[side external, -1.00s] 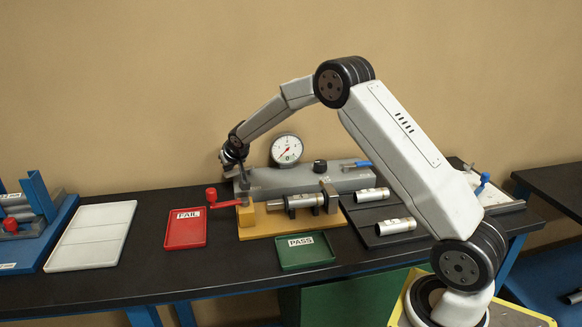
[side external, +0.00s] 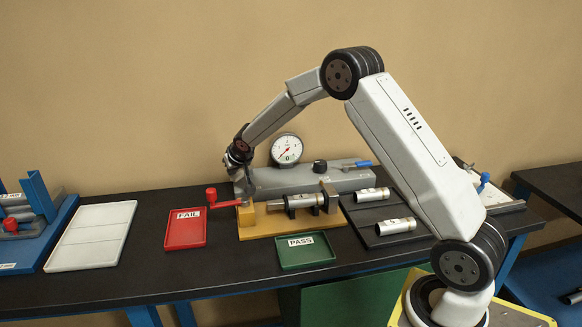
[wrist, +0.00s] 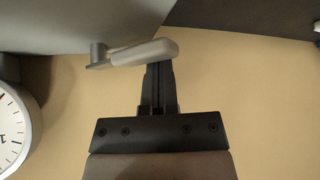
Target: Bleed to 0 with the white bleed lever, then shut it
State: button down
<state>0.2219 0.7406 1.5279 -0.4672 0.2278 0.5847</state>
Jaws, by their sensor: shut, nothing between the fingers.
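The white bleed lever (wrist: 145,52) shows in the wrist view, sticking out sideways from a grey pivot (wrist: 97,54) on the grey body. My gripper (wrist: 158,68) is shut and empty, its fingertips right at the lever's free end; I cannot tell if they touch it. In the side view my gripper (side external: 247,188) points down at the left end of the grey manifold (side external: 310,180), and the lever cannot be made out there. The pressure gauge (side external: 287,149) has a red needle pointing lower left, its value too small to read. Part of the gauge (wrist: 12,130) shows at the wrist view's left edge.
The manifold carries a black knob (side external: 320,166) and a blue lever (side external: 357,164). A red-handled clamp (side external: 211,197) and a held metal tube (side external: 297,202) are in front. Red FAIL (side external: 186,236) and green PASS (side external: 305,258) trays lie nearer; metal tubes (side external: 395,226) lie right.

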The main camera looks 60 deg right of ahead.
jog(key=shift+s+d+f, duration=0.1)
jog(key=shift+s, duration=1.25)
jog(key=shift+s+d, duration=0.25)
jog(key=shift+s, duration=0.2)
jog(key=shift+s+d, duration=0.2)
jog(key=shift+s, duration=0.25)
jog(key=shift+s+d, duration=0.15)
jog(key=s+d+r, duration=0.3)
jog(key=r, duration=0.5)
jog(key=shift+s+d, duration=0.35)
jog(key=shift+d, duration=0.05)
jog(key=s+a+f+n+g+y, duration=0.1)
jog(key=s+a+f, duration=0.3)
jog(key=s+a, duration=0.6)
jog(key=s+a+f+n+g+y, duration=0.2)
jog(key=s+a+f+n+g, duration=0.1)
jog(key=s+a, duration=0.7)
jog(key=s+f, duration=0.1)
jog(key=s, duration=0.3)
jog(key=shift+a+f+g, duration=0.15)
jog(key=shift+a+g, duration=0.15)
jog(key=shift+a, duration=0.05)
dwell(1.7)
